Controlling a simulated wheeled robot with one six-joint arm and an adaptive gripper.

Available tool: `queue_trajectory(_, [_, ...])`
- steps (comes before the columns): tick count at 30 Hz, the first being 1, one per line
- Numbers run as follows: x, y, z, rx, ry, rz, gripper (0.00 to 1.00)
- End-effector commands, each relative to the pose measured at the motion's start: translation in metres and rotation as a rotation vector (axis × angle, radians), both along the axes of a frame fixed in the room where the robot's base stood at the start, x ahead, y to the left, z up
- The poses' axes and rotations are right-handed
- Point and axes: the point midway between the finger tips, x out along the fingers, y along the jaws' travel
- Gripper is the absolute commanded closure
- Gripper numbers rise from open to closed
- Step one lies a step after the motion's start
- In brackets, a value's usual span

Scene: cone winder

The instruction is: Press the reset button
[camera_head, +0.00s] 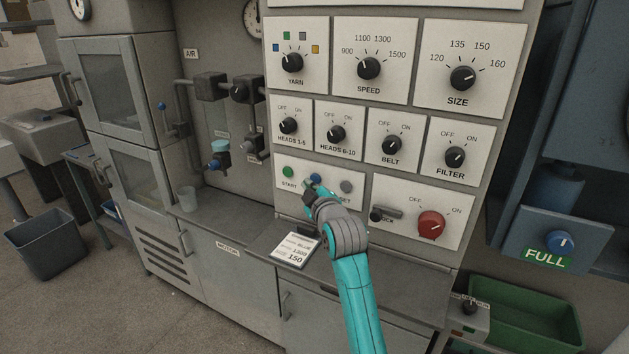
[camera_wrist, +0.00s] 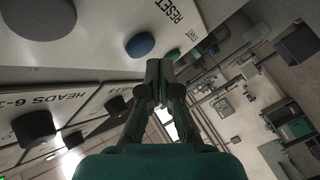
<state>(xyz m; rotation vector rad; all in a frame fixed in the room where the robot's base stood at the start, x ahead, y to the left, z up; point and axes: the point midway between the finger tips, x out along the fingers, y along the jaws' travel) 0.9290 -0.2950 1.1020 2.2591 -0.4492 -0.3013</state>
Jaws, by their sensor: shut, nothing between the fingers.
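A panel (camera_head: 302,205) holds a green button (camera_head: 288,172) marked START, a blue button (camera_head: 315,178) and a grey button (camera_head: 347,186) in a row. In the wrist view, the word RESET lies beside the blue button (camera_wrist: 139,45); the green button (camera_wrist: 172,55) is beyond it and the grey one (camera_wrist: 40,15) at upper left. In the head view my gripper (camera_head: 309,186) covers part of the lettering; "SET" shows below the grey button. My gripper (camera_wrist: 157,70) is shut and empty, its tips close to the blue button. Whether they touch the panel I cannot tell.
A red rotary switch (camera_head: 431,224) and a dark key-like lever (camera_head: 386,213) are just right of the buttons. Heads knobs (camera_head: 337,133) sit above. A card (camera_head: 296,248) lies on the ledge below, and a cup (camera_head: 188,198) stands left.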

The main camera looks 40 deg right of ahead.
Motion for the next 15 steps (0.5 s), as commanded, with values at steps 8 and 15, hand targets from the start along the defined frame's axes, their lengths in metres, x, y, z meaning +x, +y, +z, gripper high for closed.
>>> queue_trajectory(8, [0.001,-0.0031,0.0,0.0,0.001,-0.001,1.0])
queue_trajectory(15, [0.003,-0.0079,0.0003,0.0,0.0,0.0,1.0])
